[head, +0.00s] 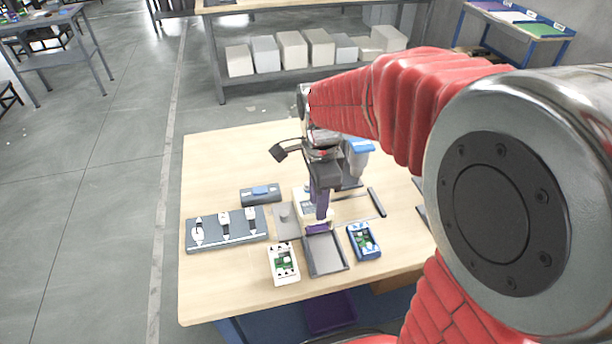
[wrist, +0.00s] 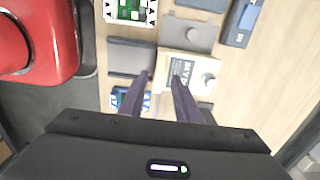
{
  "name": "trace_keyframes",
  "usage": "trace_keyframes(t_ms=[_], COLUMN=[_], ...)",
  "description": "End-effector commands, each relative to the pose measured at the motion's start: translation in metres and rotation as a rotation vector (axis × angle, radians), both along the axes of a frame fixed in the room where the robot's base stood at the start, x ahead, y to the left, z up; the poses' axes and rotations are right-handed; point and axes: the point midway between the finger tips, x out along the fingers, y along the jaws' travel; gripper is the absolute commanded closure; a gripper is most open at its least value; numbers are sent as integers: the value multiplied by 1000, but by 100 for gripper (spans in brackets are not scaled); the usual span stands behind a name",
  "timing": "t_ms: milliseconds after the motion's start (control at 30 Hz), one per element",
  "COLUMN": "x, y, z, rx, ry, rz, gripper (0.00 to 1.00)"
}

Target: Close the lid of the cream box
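An open cream box (head: 283,265) with a green circuit board inside stands near the front of the table; it also shows at the top of the wrist view (wrist: 130,11). A second cream piece (wrist: 205,68) with a printed label and a round knob lies under my fingers; in the head view (head: 300,203) my gripper partly hides it. I cannot tell whether it has a lid. My gripper (head: 319,218) points down with its purple fingers (wrist: 162,80) apart and nothing visibly held between them. One finger is over the grey tray's edge, the other over the labelled cream piece.
A grey tray (head: 326,254) lies between the open cream box and a blue box (head: 364,241) with a circuit board. A grey plate with a knob (head: 285,222), a dark panel (head: 226,238) and a blue-topped block (head: 260,193) are at left. The table's front left is clear.

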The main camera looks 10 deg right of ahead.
Motion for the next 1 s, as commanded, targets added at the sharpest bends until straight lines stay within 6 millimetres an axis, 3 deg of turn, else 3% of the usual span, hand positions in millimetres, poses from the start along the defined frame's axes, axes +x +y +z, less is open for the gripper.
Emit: trace_keyframes(t_ms=[600,1000], x=[0,0], y=[0,0], z=[30,31], rx=[0,0], ry=[0,0], rz=[0,0], gripper=[70,70])
